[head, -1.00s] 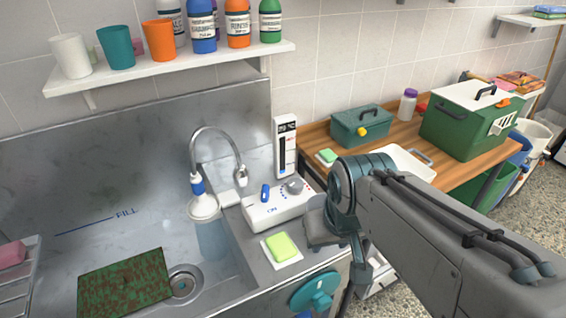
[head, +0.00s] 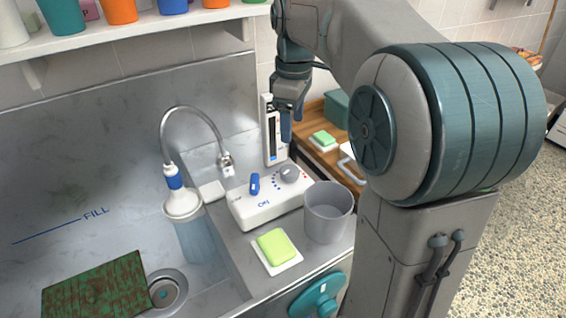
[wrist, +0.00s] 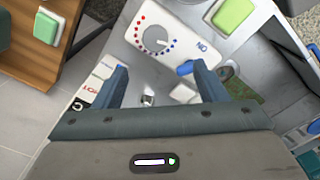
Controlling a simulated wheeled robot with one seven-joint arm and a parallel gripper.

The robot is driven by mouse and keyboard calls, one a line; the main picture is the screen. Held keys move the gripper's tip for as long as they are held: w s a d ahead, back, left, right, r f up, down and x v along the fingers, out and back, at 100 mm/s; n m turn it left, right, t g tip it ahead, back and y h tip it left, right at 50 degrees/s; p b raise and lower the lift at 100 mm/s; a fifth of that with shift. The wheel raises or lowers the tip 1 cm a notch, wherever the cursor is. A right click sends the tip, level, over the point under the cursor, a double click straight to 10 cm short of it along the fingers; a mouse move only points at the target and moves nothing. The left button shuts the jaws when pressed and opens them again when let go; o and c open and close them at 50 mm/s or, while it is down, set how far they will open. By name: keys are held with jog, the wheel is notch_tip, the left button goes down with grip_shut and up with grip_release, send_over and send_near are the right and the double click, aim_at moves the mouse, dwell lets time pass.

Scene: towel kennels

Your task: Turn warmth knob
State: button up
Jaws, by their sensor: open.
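The warmth knob (head: 289,173) is a grey round dial on a white control box (head: 262,208), ringed by blue and red dots. It also shows in the wrist view (wrist: 155,38), with a white pointer line on it. A blue switch lever (head: 254,184) marked ON sits left of the knob on the same box. My gripper (head: 291,128) points down above and behind the knob, near the upright gauge (head: 273,135). In the wrist view my gripper (wrist: 158,75) has its two fingers wide apart and empty, with the knob beyond their tips.
A grey cup (head: 328,212) stands right beside the box, and a green sponge (head: 277,246) lies in front. A thin curved faucet (head: 190,110) rises at the left by the sink. A shelf (head: 130,40) with cups hangs above. A wooden bench (head: 333,160) lies behind right.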

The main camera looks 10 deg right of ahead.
aim_at(290, 169)
jog(key=shift+n, duration=0.5)
jog(key=f, duration=0.4)
jog(key=w+f, duration=0.1)
jog(key=f, duration=0.4)
jog(key=f+b, duration=0.1)
jog(key=f, duration=0.4)
jog(key=shift+w, duration=0.25)
jog(key=c, duration=1)
